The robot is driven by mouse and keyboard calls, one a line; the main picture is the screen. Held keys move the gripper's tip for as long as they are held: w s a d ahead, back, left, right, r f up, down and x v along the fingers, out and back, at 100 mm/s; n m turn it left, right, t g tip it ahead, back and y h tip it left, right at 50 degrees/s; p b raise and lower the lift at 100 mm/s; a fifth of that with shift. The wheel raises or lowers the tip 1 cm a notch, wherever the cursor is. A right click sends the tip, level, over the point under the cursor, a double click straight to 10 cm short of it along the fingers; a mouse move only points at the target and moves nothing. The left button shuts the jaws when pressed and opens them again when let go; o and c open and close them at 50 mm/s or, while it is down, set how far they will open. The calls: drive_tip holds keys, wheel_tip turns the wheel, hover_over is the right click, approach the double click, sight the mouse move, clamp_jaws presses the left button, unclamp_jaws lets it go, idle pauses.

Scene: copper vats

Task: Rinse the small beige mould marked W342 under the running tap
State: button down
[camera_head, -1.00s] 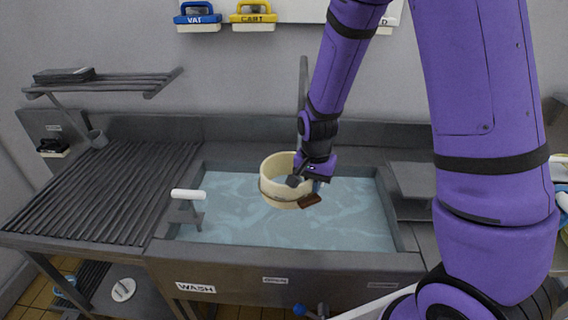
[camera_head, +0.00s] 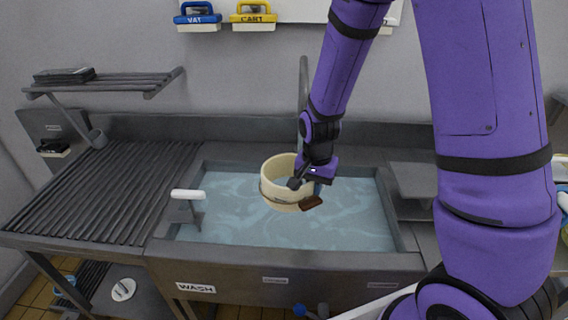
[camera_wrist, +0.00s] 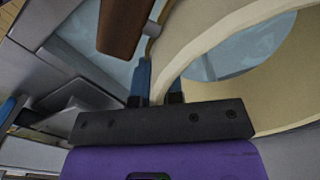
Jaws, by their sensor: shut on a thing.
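The beige mould (camera_head: 274,190) is a round open ring with a band around it, held over the water of the wash sink, slightly tilted. I cannot read a mark on it. My gripper (camera_head: 303,182) is shut on its right wall. In the wrist view the mould's wall (camera_wrist: 190,42) passes between the fingertips of my gripper (camera_wrist: 158,84). A brown tag or block (camera_head: 311,203) hangs at the mould's right side; it also shows in the wrist view (camera_wrist: 124,25). The tap (camera_head: 303,95) rises behind my arm, which hides its outlet. No running stream is visible.
The sink (camera_head: 285,262), labelled WASH, holds water (camera_head: 240,220). A white-handled fitting (camera_head: 187,194) stands at its left edge. A ribbed drainboard (camera_head: 95,195) lies empty to the left. Blue and yellow brushes (camera_head: 253,14) hang on the wall. A slatted shelf (camera_head: 120,82) is at upper left.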

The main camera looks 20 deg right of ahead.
drive_tip(key=shift+r, duration=0.1)
idle(0.4)
drive_tip(key=shift+s+a+r, duration=0.1)
drive_tip(key=shift+s+r, duration=0.85)
drive_tip(key=shift+s, duration=0.3)
drive_tip(key=shift+s+a+r, duration=0.1)
drive_tip(key=shift+s+r, duration=0.85)
drive_tip(key=shift+s, duration=0.3)
